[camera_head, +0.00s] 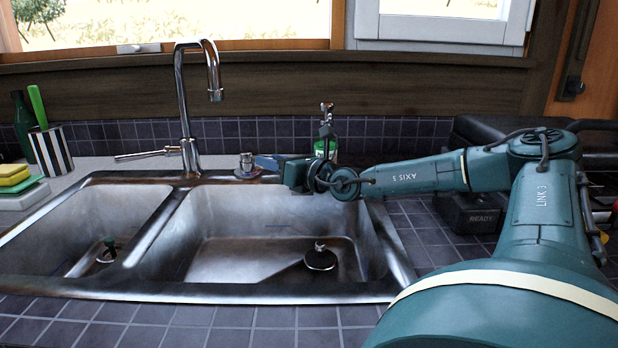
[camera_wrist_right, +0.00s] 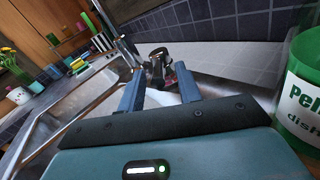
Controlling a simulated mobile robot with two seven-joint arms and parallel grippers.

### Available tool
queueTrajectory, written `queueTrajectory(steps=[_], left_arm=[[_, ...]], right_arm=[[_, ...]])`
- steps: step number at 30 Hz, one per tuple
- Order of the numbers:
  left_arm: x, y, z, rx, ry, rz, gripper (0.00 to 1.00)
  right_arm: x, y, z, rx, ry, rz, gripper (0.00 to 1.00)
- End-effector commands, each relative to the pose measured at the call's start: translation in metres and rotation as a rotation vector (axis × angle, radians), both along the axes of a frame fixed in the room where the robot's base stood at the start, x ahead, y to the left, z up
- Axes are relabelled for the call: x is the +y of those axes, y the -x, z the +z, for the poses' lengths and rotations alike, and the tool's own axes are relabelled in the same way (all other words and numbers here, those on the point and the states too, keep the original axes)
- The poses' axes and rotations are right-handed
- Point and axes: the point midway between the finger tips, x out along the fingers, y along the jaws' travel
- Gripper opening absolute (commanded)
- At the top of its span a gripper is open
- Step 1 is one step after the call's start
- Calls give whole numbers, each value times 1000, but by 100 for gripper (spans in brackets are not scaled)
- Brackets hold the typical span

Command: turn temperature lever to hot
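The chrome faucet (camera_head: 186,110) stands behind the sink, its long side lever (camera_head: 147,154) pointing left and nearly level. A short chrome fitting with a small knob (camera_head: 247,163) stands on the sink's back rim, right of the faucet. I cannot tell for sure which of these is the temperature lever. My right gripper (camera_head: 265,162) is low over the back rim, just right of the short fitting. In the right wrist view its two blue fingers are apart, and the fitting (camera_wrist_right: 160,63) shows ahead between their tips; contact is not clear. My left gripper is not in view.
The steel double sink (camera_head: 150,225) has a drain plug (camera_head: 320,258) in its right basin. A green-and-white dish soap bottle (camera_wrist_right: 303,90) stands close to my right gripper. A striped cup (camera_head: 51,150) and sponges (camera_head: 13,174) are at left. A black device (camera_head: 470,213) sits at right.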

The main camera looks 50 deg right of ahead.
Motion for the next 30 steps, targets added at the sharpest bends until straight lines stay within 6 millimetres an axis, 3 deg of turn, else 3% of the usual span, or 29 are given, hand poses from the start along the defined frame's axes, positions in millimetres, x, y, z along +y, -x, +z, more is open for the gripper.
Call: queueTrajectory(steps=[3,11,21,30], left_arm=[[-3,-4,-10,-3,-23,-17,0],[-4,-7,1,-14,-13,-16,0],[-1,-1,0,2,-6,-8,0],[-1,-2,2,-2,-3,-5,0]], right_arm=[[1,11,-3,4,6,7,34],[1,48,3,-1,3,7,34],[-1,101,1,-1,-1,6,34],[-1,114,0,-1,-4,6,34]])
